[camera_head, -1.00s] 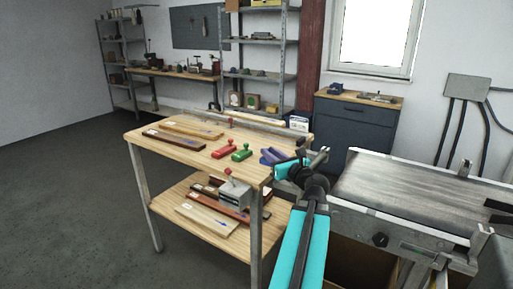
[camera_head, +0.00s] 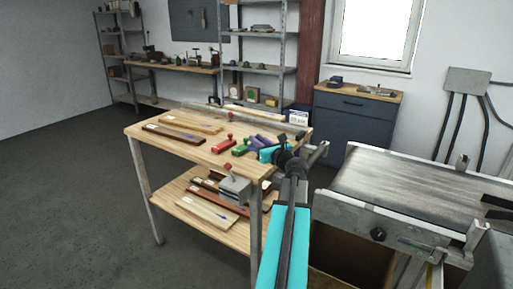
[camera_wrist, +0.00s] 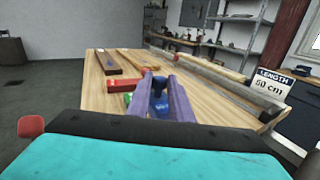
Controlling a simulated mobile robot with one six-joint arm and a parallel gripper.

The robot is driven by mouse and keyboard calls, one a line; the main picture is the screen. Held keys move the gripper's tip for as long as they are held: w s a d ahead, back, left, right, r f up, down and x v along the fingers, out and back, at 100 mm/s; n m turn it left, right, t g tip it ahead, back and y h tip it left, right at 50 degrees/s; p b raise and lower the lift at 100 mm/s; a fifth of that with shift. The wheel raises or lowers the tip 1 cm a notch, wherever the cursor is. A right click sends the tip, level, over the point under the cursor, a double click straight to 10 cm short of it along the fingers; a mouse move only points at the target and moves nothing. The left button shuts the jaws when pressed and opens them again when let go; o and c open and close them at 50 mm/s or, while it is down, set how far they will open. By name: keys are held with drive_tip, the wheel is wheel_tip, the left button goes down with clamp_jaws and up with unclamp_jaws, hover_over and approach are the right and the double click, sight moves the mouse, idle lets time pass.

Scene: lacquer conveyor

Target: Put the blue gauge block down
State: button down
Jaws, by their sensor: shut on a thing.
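The blue gauge block (camera_wrist: 157,102) is between the purple fingers of my gripper (camera_wrist: 163,88) in the wrist view, and the fingers partly hide it. In the head view my gripper (camera_head: 260,141) is at the right part of the wooden table (camera_head: 143,130), just right of the green block. The jaws are shut on the blue block. I cannot tell whether the block touches the tabletop. A green block (camera_head: 241,148) and a red block (camera_head: 221,145) with a knob lie left of it. In the wrist view the red block (camera_wrist: 121,85) is left of the fingers.
Long strips (camera_head: 174,133) lie on the table's left part. A long rail (camera_wrist: 225,82) runs along its back edge, by a "LENGTH 50 cm" sign (camera_wrist: 271,83). The lower shelf holds a grey block (camera_head: 235,188). A conveyor (camera_head: 400,185) stands at the right.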

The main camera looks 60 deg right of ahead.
drive_tip(key=shift+w+d, duration=0.3)
drive_tip(key=shift+w, duration=0.1)
drive_tip(key=shift+w+f, duration=0.1)
drive_tip(key=shift+f, duration=1.7)
drive_tip(key=c, duration=1.6)
unclamp_jaws()
drive_tip(key=shift+b+v, duration=0.4)
drive_tip(key=shift+v, duration=5.55)
drive_tip(key=shift+r, duration=0.1)
